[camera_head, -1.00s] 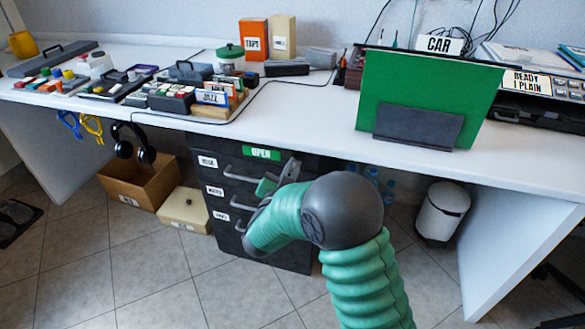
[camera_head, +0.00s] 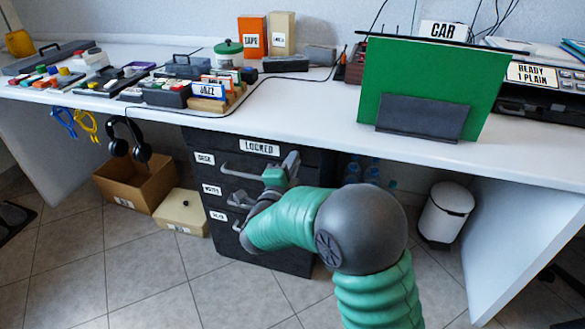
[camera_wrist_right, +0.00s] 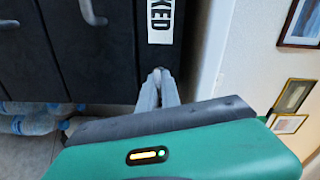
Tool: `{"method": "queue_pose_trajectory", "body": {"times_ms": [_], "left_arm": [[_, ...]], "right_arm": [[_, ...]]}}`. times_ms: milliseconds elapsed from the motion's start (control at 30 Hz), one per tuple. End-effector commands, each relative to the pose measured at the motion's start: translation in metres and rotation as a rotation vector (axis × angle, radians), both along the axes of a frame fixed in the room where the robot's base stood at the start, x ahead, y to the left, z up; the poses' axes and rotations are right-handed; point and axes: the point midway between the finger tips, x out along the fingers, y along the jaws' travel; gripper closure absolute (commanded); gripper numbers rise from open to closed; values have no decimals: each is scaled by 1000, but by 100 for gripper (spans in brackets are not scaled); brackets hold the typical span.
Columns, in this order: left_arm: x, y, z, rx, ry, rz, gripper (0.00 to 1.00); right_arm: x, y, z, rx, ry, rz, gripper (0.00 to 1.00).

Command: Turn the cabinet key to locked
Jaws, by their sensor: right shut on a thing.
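The dark cabinet (camera_head: 235,222) stands under the desk, with several handled drawers. The sign (camera_head: 260,147) at its top reads LOCKED in black on white; part of it shows in the right wrist view (camera_wrist_right: 161,20). My right gripper (camera_head: 291,160) is at the upper right of the cabinet front, just below the sign. In the right wrist view its fingertips (camera_wrist_right: 158,78) are together against the cabinet front, shut on the cabinet key. The key itself is hidden by the fingers. My left gripper is not in view.
Drawer handles (camera_head: 241,172) stick out left of my right gripper. The white desk top (camera_head: 300,112) overhangs the cabinet. A cardboard box (camera_head: 135,188) and a cream box (camera_head: 181,212) stand left of it; a white bin (camera_head: 445,215) stands to the right.

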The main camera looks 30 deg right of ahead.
Motion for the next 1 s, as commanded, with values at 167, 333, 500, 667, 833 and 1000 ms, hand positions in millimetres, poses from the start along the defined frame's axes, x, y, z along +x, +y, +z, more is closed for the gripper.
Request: {"method": "queue_pose_trajectory", "body": {"times_ms": [167, 333, 500, 667, 833, 1000], "left_arm": [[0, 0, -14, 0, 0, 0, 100], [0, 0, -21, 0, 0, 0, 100], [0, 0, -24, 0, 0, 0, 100], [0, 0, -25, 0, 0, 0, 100], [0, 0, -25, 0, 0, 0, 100], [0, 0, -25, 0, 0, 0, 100]], "right_arm": [[-1, 0, -7, 81, -85, -3, 100], [-1, 0, -7, 135, -146, -3, 100], [-1, 0, -7, 165, -180, -3, 100], [-2, -1, -7, 177, -192, -4, 100], [-2, -1, -7, 179, -193, -4, 100], [-2, -1, -7, 180, -192, -5, 100]]}}
